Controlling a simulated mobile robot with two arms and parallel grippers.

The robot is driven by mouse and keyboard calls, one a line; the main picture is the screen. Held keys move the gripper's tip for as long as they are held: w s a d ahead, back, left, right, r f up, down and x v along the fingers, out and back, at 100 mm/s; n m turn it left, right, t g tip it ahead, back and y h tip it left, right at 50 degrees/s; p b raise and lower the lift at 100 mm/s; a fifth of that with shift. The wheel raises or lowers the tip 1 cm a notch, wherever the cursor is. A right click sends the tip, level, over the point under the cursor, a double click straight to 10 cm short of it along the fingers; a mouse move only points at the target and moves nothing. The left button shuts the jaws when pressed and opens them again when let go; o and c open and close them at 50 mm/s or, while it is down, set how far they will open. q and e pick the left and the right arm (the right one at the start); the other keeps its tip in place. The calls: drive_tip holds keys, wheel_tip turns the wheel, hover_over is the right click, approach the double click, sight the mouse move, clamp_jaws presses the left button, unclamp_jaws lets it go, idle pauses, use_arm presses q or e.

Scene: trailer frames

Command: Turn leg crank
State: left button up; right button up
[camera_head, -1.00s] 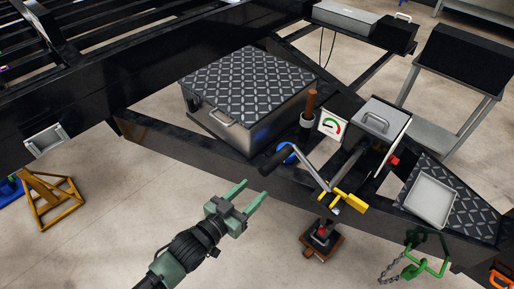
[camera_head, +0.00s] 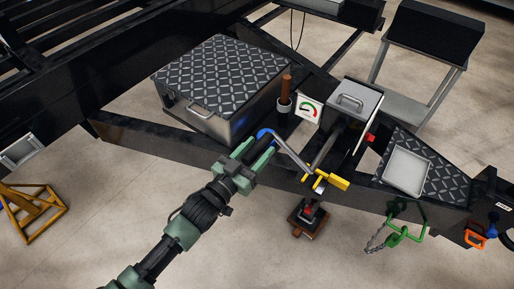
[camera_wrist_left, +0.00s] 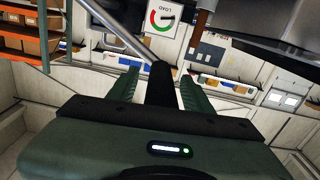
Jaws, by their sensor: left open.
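The leg crank (camera_head: 292,154) is a bent metal rod with a black grip at its left end and a yellow piece (camera_head: 325,181) at its lower right. My left gripper (camera_head: 256,150) is open, with its green fingers on either side of the black grip. In the left wrist view, the black grip (camera_wrist_left: 160,84) stands between the two spread fingers, with a gap on each side. The metal rod (camera_wrist_left: 118,29) runs off from it to the upper left. The fingers partly hide the grip in the head view. My right gripper is not in view.
A blue ring part (camera_head: 265,132) sits beside the grip. A load gauge (camera_head: 309,107), a brown-handled lever (camera_head: 286,88) and a tread-plate box (camera_head: 222,75) are behind. A grey box (camera_head: 354,103) and tray (camera_head: 406,171) are to the right. Open floor lies in front of the frame.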

use_arm(q)
clamp_jaws()
idle(1.4)
